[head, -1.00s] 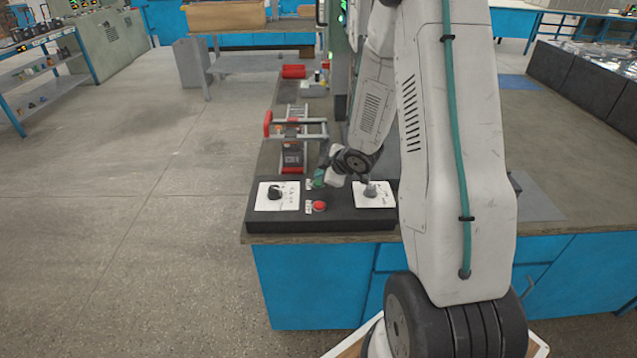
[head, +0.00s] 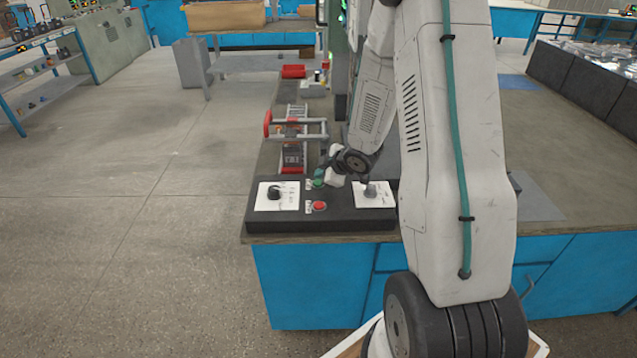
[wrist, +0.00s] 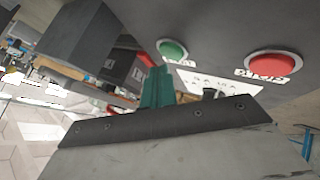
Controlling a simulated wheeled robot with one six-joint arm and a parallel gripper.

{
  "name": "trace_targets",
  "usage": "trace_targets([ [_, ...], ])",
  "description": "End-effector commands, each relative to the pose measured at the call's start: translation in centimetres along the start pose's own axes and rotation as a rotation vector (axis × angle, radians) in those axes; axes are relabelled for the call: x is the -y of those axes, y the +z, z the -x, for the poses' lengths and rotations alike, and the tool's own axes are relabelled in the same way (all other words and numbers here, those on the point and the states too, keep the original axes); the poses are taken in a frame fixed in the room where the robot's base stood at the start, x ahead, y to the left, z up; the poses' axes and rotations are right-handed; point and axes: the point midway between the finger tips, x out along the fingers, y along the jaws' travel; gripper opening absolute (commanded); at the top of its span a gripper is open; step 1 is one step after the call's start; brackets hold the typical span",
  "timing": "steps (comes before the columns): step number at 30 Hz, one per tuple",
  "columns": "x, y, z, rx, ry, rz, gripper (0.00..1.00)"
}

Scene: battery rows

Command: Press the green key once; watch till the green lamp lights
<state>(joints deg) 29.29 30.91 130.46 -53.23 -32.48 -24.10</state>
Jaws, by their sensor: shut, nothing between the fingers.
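The green key (wrist: 172,50) is a round button in a pale ring on the dark control box (head: 285,222). In the wrist view the teal fingertips of my gripper (wrist: 157,80) are together, empty, and close to it; its face shows uncovered. I cannot tell whether they touch. In the head view my gripper (head: 320,172) is at the green key, partly covering it. The red key (wrist: 273,63) is beside the green one and shows in the head view too (head: 319,207). I cannot make out a lamp for the green key.
A black knob on a white plate (head: 268,203) is at the box's left, another plate with a grey knob (head: 384,201) at its right. A red-handled device (head: 293,140) stands behind the box. Small green lights (head: 342,14) show on a cabinet at the back.

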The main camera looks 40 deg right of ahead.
Motion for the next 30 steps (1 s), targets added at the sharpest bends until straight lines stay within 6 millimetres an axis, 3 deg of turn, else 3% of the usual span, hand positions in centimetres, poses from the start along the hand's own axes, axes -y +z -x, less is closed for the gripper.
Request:
trace_targets([
  [30, 0.39, 0.43, -0.61, 0.000, 0.000, 0.000, 0.00],
])
